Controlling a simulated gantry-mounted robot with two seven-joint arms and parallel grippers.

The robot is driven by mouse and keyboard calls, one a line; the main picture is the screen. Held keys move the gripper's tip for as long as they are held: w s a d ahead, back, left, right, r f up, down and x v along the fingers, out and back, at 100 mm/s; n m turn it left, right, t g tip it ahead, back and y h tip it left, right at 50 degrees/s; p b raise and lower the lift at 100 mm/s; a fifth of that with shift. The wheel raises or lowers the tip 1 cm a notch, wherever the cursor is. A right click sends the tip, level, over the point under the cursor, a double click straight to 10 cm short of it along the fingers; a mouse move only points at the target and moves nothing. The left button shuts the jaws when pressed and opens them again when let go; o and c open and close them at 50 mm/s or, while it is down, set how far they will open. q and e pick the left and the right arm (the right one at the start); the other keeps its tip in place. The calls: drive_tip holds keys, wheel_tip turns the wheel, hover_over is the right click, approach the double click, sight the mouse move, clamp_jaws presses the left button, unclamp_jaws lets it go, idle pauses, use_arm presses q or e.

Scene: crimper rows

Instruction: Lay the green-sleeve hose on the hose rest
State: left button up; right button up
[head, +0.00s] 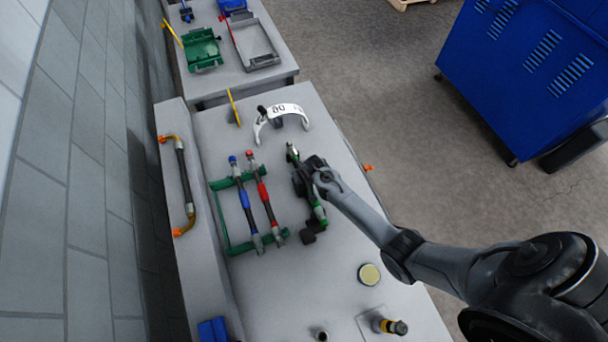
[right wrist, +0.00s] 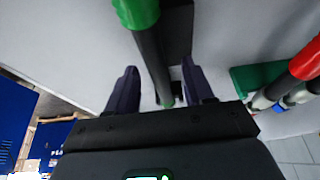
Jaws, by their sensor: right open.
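The green-sleeve hose (head: 320,213) lies right of the hose rest, running roughly front to back, partly hidden by my right gripper (head: 304,178). In the right wrist view its green sleeve (right wrist: 136,12) is at the top, and its dark body passes between my open fingers (right wrist: 160,88), one on each side. I cannot tell whether either finger touches it. The hose rest is a green frame (head: 221,214) on the table, left of my gripper. A blue-sleeve hose (head: 244,198) and a red-sleeve hose (head: 263,192) lie across it side by side. My left gripper is not in view.
A white curved piece with markings (head: 284,110) stands behind the gripper. A black hose with orange ends (head: 183,180) is on the left ledge. A yellow-topped disc (head: 369,274) sits at front right. A dark block (head: 308,237) is beside the green-sleeve hose.

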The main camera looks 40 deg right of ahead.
drive_tip(key=p+v, duration=0.1)
drive_tip(key=v, duration=0.8)
drive_tip(key=shift+r, duration=0.15)
drive_tip(key=shift+v, duration=0.8)
